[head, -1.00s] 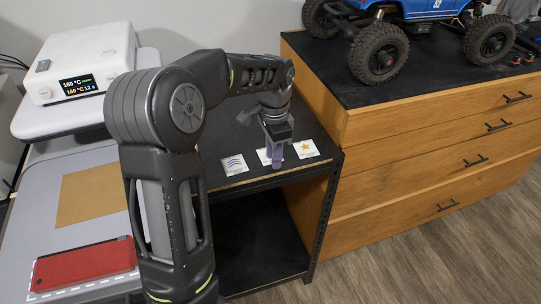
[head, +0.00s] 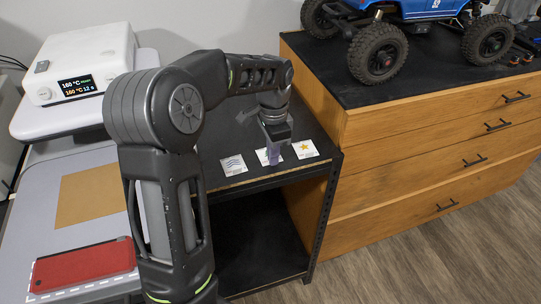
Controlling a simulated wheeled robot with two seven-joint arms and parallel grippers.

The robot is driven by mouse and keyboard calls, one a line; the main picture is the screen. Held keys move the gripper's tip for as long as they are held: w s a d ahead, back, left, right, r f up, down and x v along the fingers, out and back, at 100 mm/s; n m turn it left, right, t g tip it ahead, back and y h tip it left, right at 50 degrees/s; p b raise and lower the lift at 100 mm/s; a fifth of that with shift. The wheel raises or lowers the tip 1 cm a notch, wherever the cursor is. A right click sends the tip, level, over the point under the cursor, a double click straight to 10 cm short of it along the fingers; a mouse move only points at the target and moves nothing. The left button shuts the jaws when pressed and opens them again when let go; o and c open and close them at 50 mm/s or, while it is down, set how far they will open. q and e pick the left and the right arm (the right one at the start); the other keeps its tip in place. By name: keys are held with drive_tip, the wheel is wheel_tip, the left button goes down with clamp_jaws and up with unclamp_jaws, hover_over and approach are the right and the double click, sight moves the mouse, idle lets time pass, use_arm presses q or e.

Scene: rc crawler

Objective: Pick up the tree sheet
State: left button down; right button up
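Three small white sheets lie in a row on the black top of the low shelf unit. The left one (head: 233,165) carries blue wavy lines and the right one (head: 305,149) a yellow star. The middle sheet (head: 262,155) is mostly hidden by my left gripper, so its picture cannot be read; no tree shows on the other two. My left gripper (head: 273,157) points down at the middle sheet with its purplish fingers at or just above it. The finger gap and any contact cannot be made out. My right gripper is out of view.
A wooden drawer cabinet (head: 420,130) with a blue crawler (head: 425,8) on top stands right of the shelf unit. At left are a white heat press (head: 80,62), a tan sheet (head: 92,194) and a red flat item (head: 84,264) on a grey surface.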

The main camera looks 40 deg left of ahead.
use_arm(q)
wheel_tip(320, 180, up, 10)
drive_tip(key=shift+b, duration=0.3)
idle(0.7)
